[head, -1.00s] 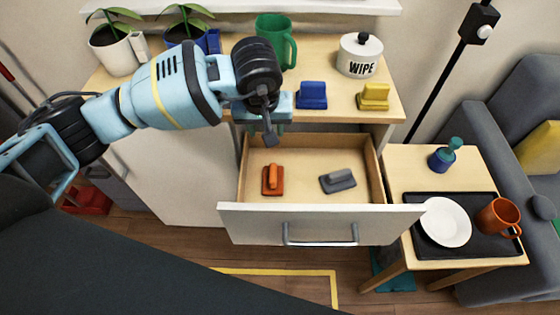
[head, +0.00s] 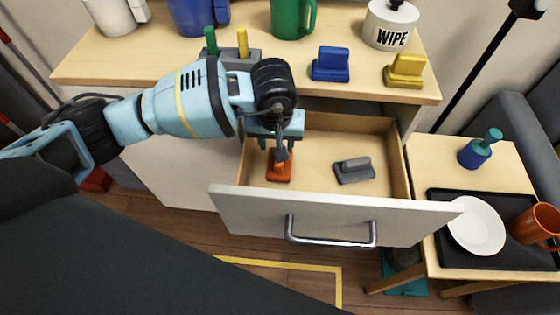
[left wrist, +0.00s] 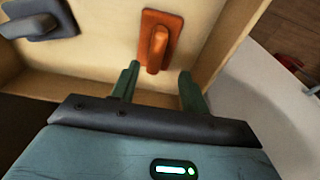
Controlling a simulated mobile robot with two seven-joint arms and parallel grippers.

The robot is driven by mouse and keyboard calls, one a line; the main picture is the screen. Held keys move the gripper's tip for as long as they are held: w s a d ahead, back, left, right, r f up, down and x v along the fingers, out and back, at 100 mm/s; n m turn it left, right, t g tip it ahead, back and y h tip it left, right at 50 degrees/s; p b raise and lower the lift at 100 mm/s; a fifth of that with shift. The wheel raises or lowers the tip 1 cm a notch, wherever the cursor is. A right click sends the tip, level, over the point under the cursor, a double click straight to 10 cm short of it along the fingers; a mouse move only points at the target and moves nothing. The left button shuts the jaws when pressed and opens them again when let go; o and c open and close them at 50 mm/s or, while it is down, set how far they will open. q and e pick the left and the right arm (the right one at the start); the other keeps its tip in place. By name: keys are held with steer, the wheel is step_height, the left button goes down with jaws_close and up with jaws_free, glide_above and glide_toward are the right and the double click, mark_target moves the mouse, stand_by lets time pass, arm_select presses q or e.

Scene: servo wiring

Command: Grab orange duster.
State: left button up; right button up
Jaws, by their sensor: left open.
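The orange duster (head: 279,168) lies in the open drawer (head: 320,193), near its left side. It also shows in the left wrist view (left wrist: 157,42), with its raised handle facing the camera. My left gripper (head: 276,146) is over the left part of the drawer, close to the duster, and partly hides it in the head view. In the left wrist view, the two green fingers of the gripper (left wrist: 158,90) are apart with nothing between them, and the duster lies just beyond the fingertips. My right gripper is not in view.
A grey duster (head: 353,169) lies to the right in the same drawer. Blue (head: 331,64) and yellow (head: 405,70) dusters stand on the cabinet top by the WIPE canister (head: 390,24). A side table at right holds a black tray (head: 462,241) with a plate and orange mug.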

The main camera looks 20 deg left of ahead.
arm_select(q)
steer(key=shift+w+d+f, duration=0.15)
steer(key=shift+f, duration=1)
steer(key=shift+w+d+f, duration=0.1)
steer(key=shift+d+f, duration=0.05)
steer(key=shift+f, duration=1)
steer(key=shift+w+f+b, duration=0.1)
steer(key=shift+f+b, duration=0.2)
steer(key=shift+f, duration=0.35)
jaws_close()
